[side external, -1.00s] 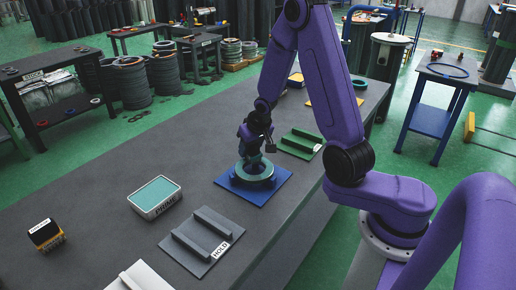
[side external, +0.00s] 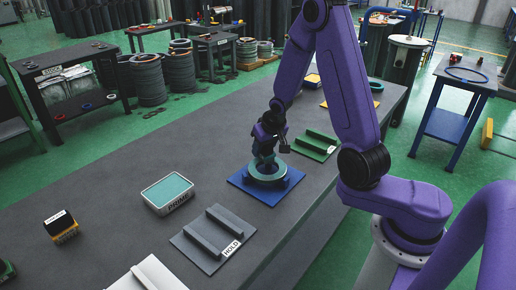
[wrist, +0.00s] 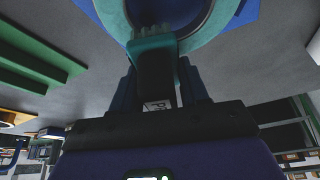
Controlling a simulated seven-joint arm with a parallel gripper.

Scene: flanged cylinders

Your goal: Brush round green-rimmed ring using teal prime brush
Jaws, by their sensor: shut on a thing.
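The ring (side external: 267,177) is round and teal-green on top, and lies flat on a blue mat (side external: 285,188) on the bench. In the wrist view part of the ring (wrist: 207,35) shows at the top, with a dark inner opening. My gripper (side external: 266,152) is over the ring, pointing down, and is shut on the teal brush. Contact is hard to confirm. A partly hidden label sits on the brush near the fingers.
A tray marked PRIME (side external: 168,194) with a teal pad stands left of the mat. A grey HOLD stand (side external: 213,240) is in front, a green stand (side external: 315,146) behind right. A black brush with yellow bristles (side external: 61,226) stands at far left. Bench between them is clear.

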